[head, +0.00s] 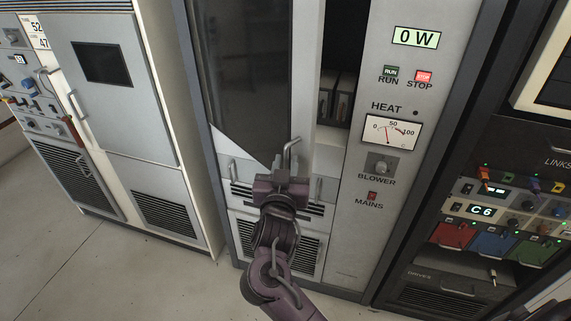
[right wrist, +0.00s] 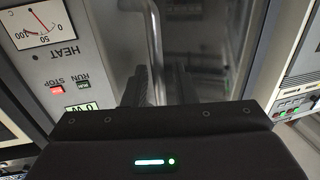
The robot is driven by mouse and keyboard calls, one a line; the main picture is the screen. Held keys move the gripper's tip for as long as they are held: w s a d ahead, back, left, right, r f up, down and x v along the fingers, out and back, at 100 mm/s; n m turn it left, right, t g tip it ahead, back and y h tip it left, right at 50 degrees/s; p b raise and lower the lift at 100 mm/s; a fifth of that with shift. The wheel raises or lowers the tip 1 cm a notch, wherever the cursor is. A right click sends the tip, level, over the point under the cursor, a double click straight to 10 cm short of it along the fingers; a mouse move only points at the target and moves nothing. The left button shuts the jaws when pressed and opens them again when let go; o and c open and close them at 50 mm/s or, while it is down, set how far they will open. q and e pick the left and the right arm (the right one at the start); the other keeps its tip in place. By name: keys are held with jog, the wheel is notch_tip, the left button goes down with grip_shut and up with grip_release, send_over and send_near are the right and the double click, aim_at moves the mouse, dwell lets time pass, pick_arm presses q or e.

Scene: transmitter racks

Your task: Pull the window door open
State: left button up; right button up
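The window door (head: 245,75) is a tall dark glass panel in a light grey frame, on the middle cabinet in the head view. It stands ajar, with a dark gap along its right side showing the inside. Its metal handle (head: 291,150) is a bent bar low on the right frame. My right gripper (head: 283,178) is at the handle's lower part. In the right wrist view the handle (right wrist: 155,45) runs down between the dark fingers (right wrist: 158,90), which close in on both sides of it. My left gripper is out of view.
Right of the door is a fixed panel (head: 391,225) with a gauge, switches and a "0 W" display. A rack with coloured modules (head: 490,238) stands further right, and a grey cabinet (head: 115,100) stands left. Bare floor (head: 135,280) lies in front at left.

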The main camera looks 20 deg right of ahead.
jog(key=b+v, duration=0.2)
jog(key=v, duration=0.5)
jog(key=shift+s+a, duration=0.15)
jog(key=shift+s, duration=0.1)
jog(key=shift+c, duration=0.3)
